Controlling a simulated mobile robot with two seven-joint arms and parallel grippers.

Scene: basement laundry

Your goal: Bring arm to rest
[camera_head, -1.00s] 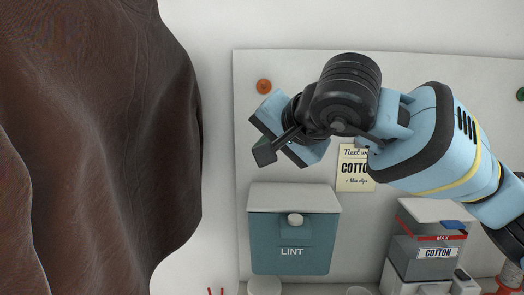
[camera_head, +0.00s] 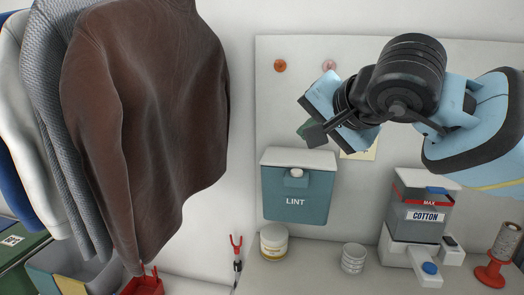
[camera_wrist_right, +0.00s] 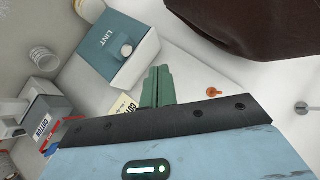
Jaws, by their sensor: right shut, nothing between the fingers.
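My right arm reaches in from the right in the head view, with its black wrist joint and light-blue gripper body high in front of the pale wall board (camera_head: 375,60). My right gripper (camera_head: 307,131) points to the lower left, above the LINT box (camera_head: 285,207), and partly covers a cream note (camera_head: 362,151). In the wrist view its green fingers (camera_wrist_right: 157,86) are together and hold nothing. The LINT box also shows in the wrist view (camera_wrist_right: 105,50). My left gripper is in neither view.
A brown garment (camera_head: 150,110) hangs at left beside other clothes. Open air surrounds the gripper.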

